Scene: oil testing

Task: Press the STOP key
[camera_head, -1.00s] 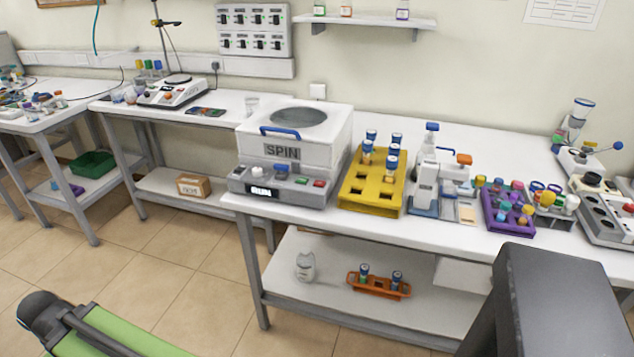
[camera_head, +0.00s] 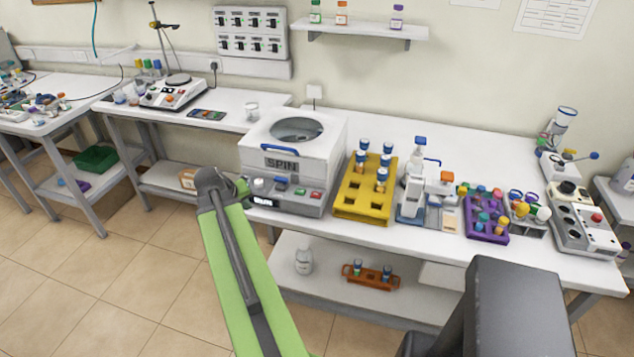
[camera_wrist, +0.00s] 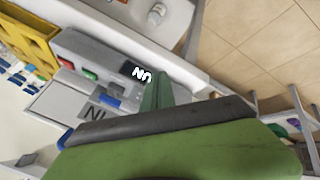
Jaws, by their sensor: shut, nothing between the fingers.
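The white centrifuge marked SPIN (camera_head: 283,150) stands on the bench with a grey front panel. A red key (camera_head: 316,195) is at the panel's right end, beside a green key (camera_head: 300,192); any STOP lettering is too small to read. In the wrist view the red key (camera_wrist: 65,63) and green key (camera_wrist: 90,75) lie left of a lit display (camera_wrist: 139,72) that appears to read RUN. My gripper (camera_head: 243,190) is shut and empty, near the panel's left end in the head view. In the wrist view its fingertips (camera_wrist: 157,90) point toward the panel near the display, apart from the red key.
A yellow rack (camera_head: 350,208) with capped tubes stands just right of the centrifuge. A blue lid handle (camera_head: 279,149) and a blue panel control (camera_head: 281,181) are near the keys. A purple rack (camera_head: 490,235) is further right. Tiled floor lies open in front.

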